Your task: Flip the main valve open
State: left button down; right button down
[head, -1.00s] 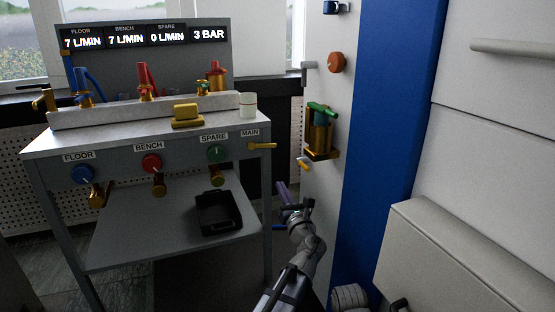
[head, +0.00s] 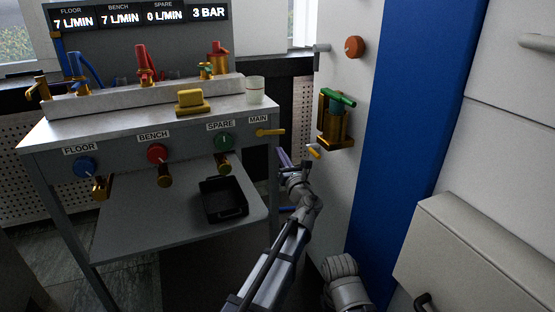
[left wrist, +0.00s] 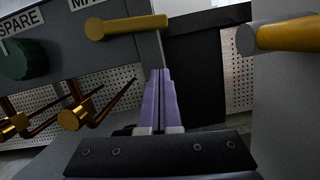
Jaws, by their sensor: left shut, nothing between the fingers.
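The main valve (head: 270,132) is a yellow lever under the MAIN label (head: 258,119) at the right end of the bench front. It lies about level, pointing right. In the left wrist view the lever (left wrist: 125,27) is at the upper left, beyond and left of my fingertips. My left gripper (head: 284,155), with purple fingers, is just below and right of the lever in the head view. The fingers (left wrist: 159,75) are together and empty, and appear apart from the lever. My right gripper is not in view.
Another small yellow lever (head: 313,151) is on the white wall panel, close right of my left gripper. A brass fitting with a green handle (head: 338,99) is above it. A black tray (head: 223,200) lies on the lower shelf. A white cup (head: 255,90) stands on the bench.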

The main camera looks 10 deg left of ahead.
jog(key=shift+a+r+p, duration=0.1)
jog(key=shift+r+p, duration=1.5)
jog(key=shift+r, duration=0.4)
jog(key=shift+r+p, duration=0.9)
jog(key=shift+p, duration=0.05)
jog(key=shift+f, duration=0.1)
